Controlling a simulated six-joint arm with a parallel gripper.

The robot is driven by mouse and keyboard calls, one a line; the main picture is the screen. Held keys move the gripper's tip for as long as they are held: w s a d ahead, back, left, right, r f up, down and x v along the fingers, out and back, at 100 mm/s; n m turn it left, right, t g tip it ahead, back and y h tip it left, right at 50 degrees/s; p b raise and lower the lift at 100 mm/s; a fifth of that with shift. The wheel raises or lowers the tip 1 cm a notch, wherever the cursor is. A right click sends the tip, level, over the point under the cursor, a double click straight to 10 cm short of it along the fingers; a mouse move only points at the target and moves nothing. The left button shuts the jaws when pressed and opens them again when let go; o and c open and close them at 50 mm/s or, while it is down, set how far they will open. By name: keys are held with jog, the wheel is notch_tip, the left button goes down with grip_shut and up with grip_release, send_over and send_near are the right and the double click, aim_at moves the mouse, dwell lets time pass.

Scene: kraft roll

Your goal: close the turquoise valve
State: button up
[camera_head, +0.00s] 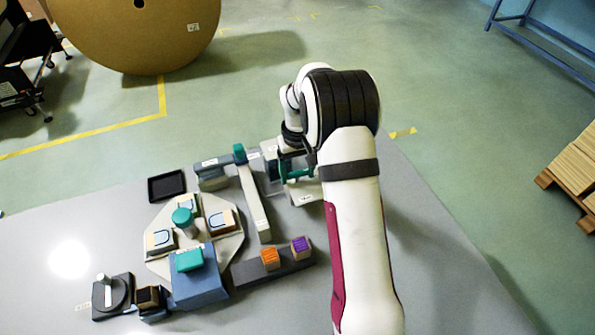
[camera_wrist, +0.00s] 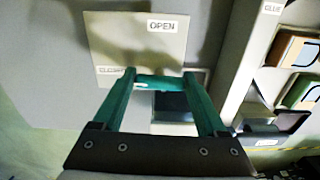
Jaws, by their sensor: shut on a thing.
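The turquoise valve handle (camera_wrist: 158,84) shows in the wrist view as a short bar between my teal fingertips. My gripper (camera_wrist: 163,78) is shut on it. Behind it is a pale plate (camera_wrist: 130,42) with an OPEN label (camera_wrist: 162,26) near its top right and another label (camera_wrist: 111,70), seemingly CLOSED, at its lower left. In the head view my gripper (camera_head: 289,171) is at the far edge of the table, left of my arm. Teal parts there overlap, so handle and fingers are hard to separate. The valve's base and exact angle are partly hidden.
Left of my gripper stand a grey rail (camera_head: 252,200) and an octagonal plate (camera_head: 228,252) with a turquoise knob (camera_head: 182,216). A blue box (camera_head: 200,290) with a turquoise top is nearer. Orange (camera_head: 269,259) and purple (camera_head: 300,247) cubes sit on a dark bar. The right tabletop is clear.

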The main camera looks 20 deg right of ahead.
aim_at(297, 172)
jog(key=shift+w+n, duration=0.1)
jog(key=shift+n, duration=0.2)
dwell(0.4)
jog(key=o, duration=1.3)
notch_tip(297, 172, up, 16)
jog(key=shift+f, duration=0.1)
jog(key=s+a+r+m, duration=0.1)
jog(key=s+a, duration=0.2)
jog(key=s, duration=0.3)
jog(key=s+a+r+m+y, duration=0.1)
jog(key=s+a+r, duration=0.15)
jog(key=s, duration=0.35)
jog(key=s+a+r+m, duration=0.1)
jog(key=s+a, duration=0.2)
jog(key=s, duration=0.3)
jog(key=s+a+f+m, duration=0.1)
jog(key=s+f, duration=0.1)
jog(key=s, duration=0.5)
jog(key=s+a+f+m, duration=0.1)
jog(key=s+a+f, duration=0.1)
jog(key=s, duration=0.6)
jog(key=shift+a+f+m+y, duration=0.25)
jog(key=shift+f+m+y, duration=0.15)
jog(key=shift+f, duration=0.3)
